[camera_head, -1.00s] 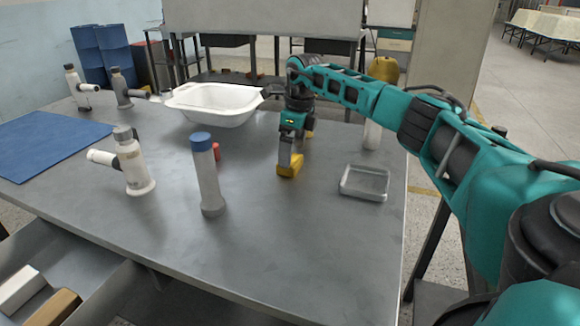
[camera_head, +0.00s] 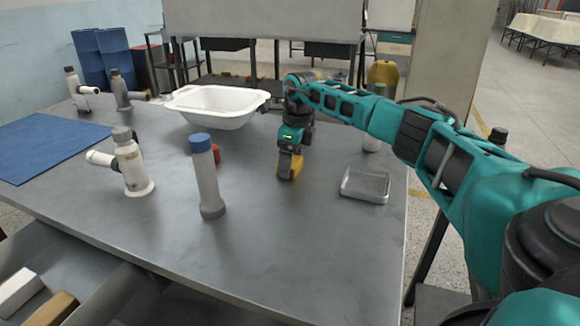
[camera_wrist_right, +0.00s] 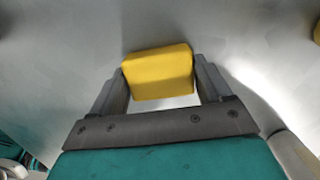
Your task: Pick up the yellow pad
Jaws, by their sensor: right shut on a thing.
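The yellow pad (camera_head: 296,168) is at the lower end of my right gripper (camera_head: 290,165), over the middle right of the grey table. In the right wrist view the yellow pad (camera_wrist_right: 160,72) is a block between the two grey fingers (camera_wrist_right: 160,85), which are shut on it. Whether the pad touches the table is hard to tell. My left gripper is not in view.
A white basin (camera_head: 215,105) stands behind and left of the gripper. A blue-capped cylinder (camera_head: 207,180) and a small red thing (camera_head: 216,153) are to the left. A shallow metal tray (camera_head: 365,184) lies to the right. A blue mat (camera_head: 50,145) is at far left.

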